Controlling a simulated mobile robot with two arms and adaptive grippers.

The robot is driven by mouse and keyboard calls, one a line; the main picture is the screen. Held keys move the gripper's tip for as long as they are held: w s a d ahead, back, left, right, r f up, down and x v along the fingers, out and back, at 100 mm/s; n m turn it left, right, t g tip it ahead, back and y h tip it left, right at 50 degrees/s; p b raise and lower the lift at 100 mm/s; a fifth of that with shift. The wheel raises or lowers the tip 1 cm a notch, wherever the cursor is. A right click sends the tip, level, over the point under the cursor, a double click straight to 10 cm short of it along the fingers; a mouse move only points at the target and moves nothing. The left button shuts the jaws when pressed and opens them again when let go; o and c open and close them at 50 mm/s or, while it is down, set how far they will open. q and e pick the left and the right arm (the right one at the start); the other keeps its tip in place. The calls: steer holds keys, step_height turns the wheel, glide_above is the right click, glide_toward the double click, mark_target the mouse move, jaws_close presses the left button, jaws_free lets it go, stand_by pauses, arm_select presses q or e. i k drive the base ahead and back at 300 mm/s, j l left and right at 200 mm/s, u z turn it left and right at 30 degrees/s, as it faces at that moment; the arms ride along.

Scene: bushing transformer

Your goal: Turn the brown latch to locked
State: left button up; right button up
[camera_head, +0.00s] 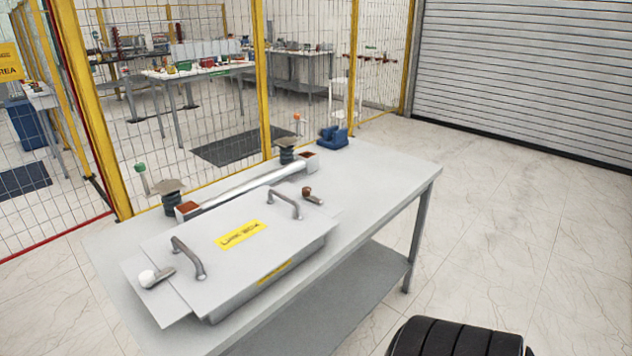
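The brown latch (312,196) is a small lever with a brown knob near the right end of the grey box lid (205,246). Its knob end points toward the back of the table. I cannot tell from its small size whether it is locked. A second latch with a white knob (154,278) sits at the lid's left end. Two grey handles stand on the lid, a left one (188,258) and a right one (287,204). A yellow label (240,235) lies between them.
The box stands on a grey table (380,180) with clear top at its right end. Behind the box are a white bar (250,186), two dark insulators and a blue object (333,138). A yellow-framed mesh fence runs behind. The floor at right is open.

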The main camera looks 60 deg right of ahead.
mark_target(306, 192)
steer(key=z, duration=1.75)
steer(key=i+l+u, duration=0.2)
steer(key=i+l, duration=0.25)
steer(key=i+l+u, duration=0.25)
steer(key=i+l, duration=0.15)
steer(key=l, duration=0.25)
